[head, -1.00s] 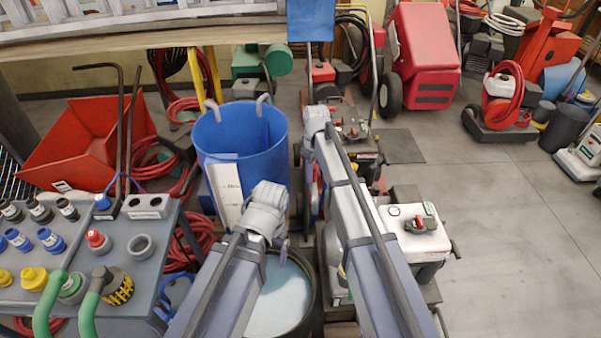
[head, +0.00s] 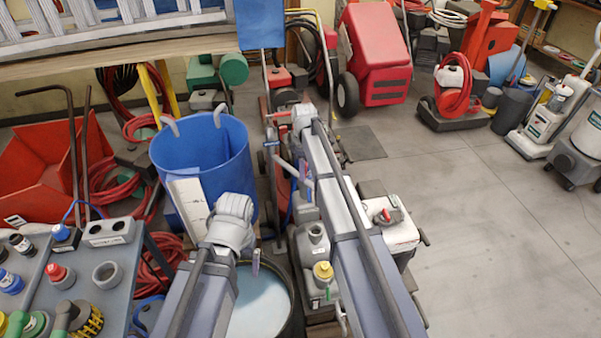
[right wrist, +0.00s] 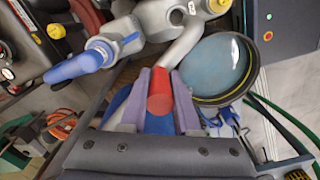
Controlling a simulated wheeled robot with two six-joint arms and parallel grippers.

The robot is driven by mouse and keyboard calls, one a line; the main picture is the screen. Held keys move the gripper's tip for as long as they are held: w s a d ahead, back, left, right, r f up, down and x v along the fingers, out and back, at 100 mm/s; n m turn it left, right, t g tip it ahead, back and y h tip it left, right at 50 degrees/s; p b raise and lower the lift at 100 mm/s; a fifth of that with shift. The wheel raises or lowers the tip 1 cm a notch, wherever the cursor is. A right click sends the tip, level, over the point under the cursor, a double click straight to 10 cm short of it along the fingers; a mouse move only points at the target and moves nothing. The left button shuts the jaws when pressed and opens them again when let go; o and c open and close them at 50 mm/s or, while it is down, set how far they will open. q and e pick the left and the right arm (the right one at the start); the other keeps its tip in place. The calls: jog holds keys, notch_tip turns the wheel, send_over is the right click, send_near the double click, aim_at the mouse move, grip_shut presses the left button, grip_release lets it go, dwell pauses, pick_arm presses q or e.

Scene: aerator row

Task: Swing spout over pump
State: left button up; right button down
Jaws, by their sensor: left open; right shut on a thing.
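In the right wrist view, my right gripper (right wrist: 160,82) is shut on a red sleeve (right wrist: 160,98) at the end of a bent grey pipe (right wrist: 184,44), which looks like the spout. The pipe runs up to a grey body (right wrist: 160,18) with a blue lever (right wrist: 80,66). In the head view, a grey unit with a yellow cap (head: 322,270), perhaps the pump, stands between my arms. My right gripper (head: 305,172) is mostly hidden by its arm there. My left gripper (head: 256,262) is open above a water-filled tub, its jaws mostly hidden.
The black-rimmed tub (right wrist: 250,96) is right of the spout in the right wrist view. A blue bucket (head: 205,155) stands behind my left arm. A grey bench (head: 100,265) with caps is at left. Open floor (head: 490,230) lies right.

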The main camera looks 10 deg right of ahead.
jog(key=shift+w, duration=0.15)
jog(key=c, duration=0.7)
grip_release()
jog(key=shift+o, duration=0.2)
jog(key=shift+r, duration=0.1)
notch_tip(320, 180, up, 8)
jog(key=p, duration=0.8)
jog(key=shift+f, duration=0.2)
